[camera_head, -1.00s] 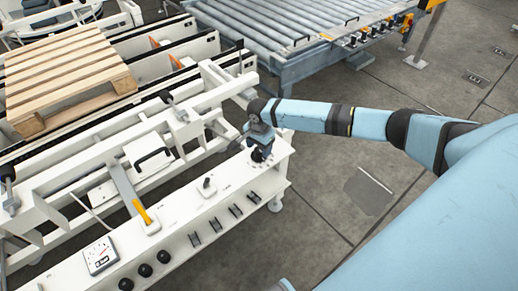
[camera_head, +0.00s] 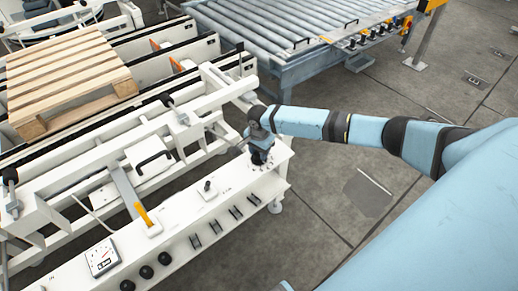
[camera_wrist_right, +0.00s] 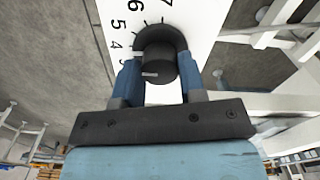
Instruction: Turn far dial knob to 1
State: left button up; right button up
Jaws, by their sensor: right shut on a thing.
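The far dial knob (camera_wrist_right: 158,60) is a dark round knob on a white panel, clear in the right wrist view. Numbers 7, 6, 5 and 4 show around its upper left; a further digit is partly covered by the left finger. A short white mark is on the knob's face, towards its lower left. My right gripper (camera_wrist_right: 158,84) is shut on the knob, a blue finger on each side. In the head view the right gripper (camera_head: 261,157) points down at the far end of the white console (camera_head: 213,214) and mostly hides the knob. My left gripper is not in view.
The console also carries a small switch (camera_head: 207,187), an orange-handled lever (camera_head: 146,217), a gauge (camera_head: 102,256) and several black knobs. A wooden pallet (camera_head: 70,78) rests on the conveyor behind. A roller conveyor (camera_head: 290,32) stands beyond. Open floor lies right of the console.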

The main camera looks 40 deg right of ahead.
jog(key=shift+r+n+p, duration=0.25)
jog(key=shift+n+p, duration=1.45)
jog(key=shift+p, duration=2.55)
jog(key=shift+n+p, duration=0.3)
jog(key=shift+n, duration=0.1)
jog(key=n+p, duration=0.1)
jog(key=n, duration=0.1)
jog(key=shift+f+n, duration=0.2)
jog(key=shift+n, duration=0.2)
jog(key=n, duration=0.3)
jog(key=shift+n+p, duration=0.3)
jog(key=shift+p, duration=0.1)
jog(key=n, duration=0.4)
jog(key=shift+n+p, duration=0.3)
jog(key=shift+n, duration=1)
jog(key=o, duration=0.9)
